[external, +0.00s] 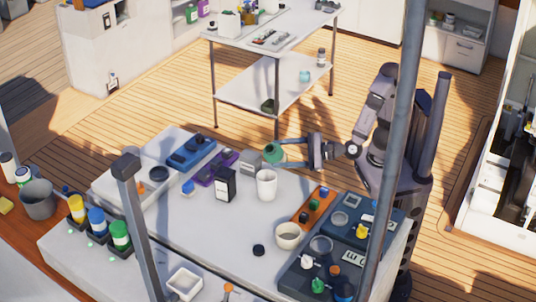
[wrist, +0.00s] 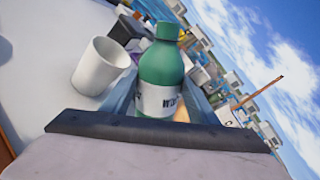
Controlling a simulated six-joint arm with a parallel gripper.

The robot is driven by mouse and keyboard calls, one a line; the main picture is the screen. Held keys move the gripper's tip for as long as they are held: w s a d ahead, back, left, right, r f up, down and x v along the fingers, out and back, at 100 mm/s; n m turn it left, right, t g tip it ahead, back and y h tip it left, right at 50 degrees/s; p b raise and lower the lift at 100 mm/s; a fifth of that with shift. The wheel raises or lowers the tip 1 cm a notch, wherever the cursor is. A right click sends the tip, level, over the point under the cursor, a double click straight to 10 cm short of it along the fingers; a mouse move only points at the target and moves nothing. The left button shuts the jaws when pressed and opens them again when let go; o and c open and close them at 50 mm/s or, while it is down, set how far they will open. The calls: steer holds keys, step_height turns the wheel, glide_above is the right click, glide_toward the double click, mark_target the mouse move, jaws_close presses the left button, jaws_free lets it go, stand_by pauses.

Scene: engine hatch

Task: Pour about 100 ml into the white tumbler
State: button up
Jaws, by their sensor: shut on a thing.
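The white tumbler (external: 266,184) stands upright on the grey-white table, near its back edge. It also shows in the wrist view (wrist: 99,66), just left of what I hold. My gripper (external: 283,156) is shut on a green bottle (external: 272,153) with a green cap and a white label. The bottle (wrist: 161,72) sits between my fingers in the wrist view, roughly in line with the jaws, its cap appearing on. In the external view it is behind and slightly right of the tumbler, apart from it. The liquid inside cannot be seen.
A metal post (external: 140,225) rises in front. The table's middle is fairly clear.

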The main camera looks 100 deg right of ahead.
steer(key=shift+s+d+r+n+p, duration=0.1)
steer(key=shift+d+r+n+p, duration=0.1)
steer(key=shift+n+p, duration=0.45)
step_height(320, 180, down, 2)
steer(key=shift+s+d+f+n+g, duration=0.15)
steer(key=shift+f+n+g, duration=0.2)
steer(key=shift+n, duration=0.3)
steer(key=shift+r+n+p, duration=0.3)
steer(key=shift+r+p, duration=0.3)
steer(key=shift+p, duration=0.4)
steer(key=shift+s+d+r+n+g+h+p, duration=0.1)
steer(key=shift+d+n+g+h+p, duration=0.15)
steer(key=shift+n+h+p, duration=0.35)
steer(key=shift+f+n+p, duration=0.3)
steer(key=shift+n+p, duration=0.1)
steer(key=shift+p, duration=0.2)
steer(key=shift+a+r+p, duration=0.1)
steer(key=shift+r+p, duration=0.5)
steer(key=shift+p, duration=0.3)
steer(key=p, duration=0.1)
steer(key=r+n+p, duration=0.1)
steer(key=shift+w+a+g+p, duration=0.2)
steer(key=shift+g+p, duration=0.1)
steer(key=shift+g, duration=0.1)
steer(key=shift+r, duration=0.1)
